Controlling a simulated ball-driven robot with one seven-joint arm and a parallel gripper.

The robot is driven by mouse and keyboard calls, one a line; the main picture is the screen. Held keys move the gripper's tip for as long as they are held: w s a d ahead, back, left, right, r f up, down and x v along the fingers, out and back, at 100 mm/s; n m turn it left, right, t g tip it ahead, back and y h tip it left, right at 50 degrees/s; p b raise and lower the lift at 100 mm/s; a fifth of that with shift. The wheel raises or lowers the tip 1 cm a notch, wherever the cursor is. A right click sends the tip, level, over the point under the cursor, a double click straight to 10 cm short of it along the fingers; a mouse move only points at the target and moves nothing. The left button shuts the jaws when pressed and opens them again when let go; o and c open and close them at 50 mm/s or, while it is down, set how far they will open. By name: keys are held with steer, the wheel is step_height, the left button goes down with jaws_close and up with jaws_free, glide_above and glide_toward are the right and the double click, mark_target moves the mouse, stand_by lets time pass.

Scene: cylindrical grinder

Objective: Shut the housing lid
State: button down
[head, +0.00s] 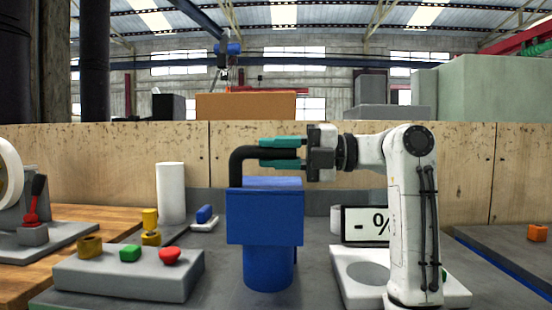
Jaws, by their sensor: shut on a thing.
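The blue housing (268,268) stands on the grey bench, with a round lower body and a blue box-shaped part (265,220) on top that I take for the lid. Whether it is open or seated I cannot tell. A thick black bent bar (238,165) rises behind the left of this part and turns right. My gripper (280,152), with teal fingers, reaches in from the right above the blue part. Its fingers lie above and below the bar's level end and are shut on it. The bar's foot is hidden behind the blue part.
A grey block (130,277) with brown, green and red knobs is at front left. A white cylinder (171,194) and a small blue piece (204,214) stand behind it. A scale with a display (366,224) is right, partly behind my arm. A wooden panel (110,160) closes the back.

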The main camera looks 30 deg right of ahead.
steer(key=shift+s+a+f, duration=0.15)
steer(key=shift+f, duration=0.15)
steer(key=c, duration=0.9)
jaws_free()
steer(key=shift+r, duration=0.1)
steer(key=shift+s+d, duration=0.2)
steer(key=shift+d, duration=0.15)
steer(key=p+v, duration=0.1)
steer(key=v, duration=0.9)
steer(key=shift+s, duration=0.1)
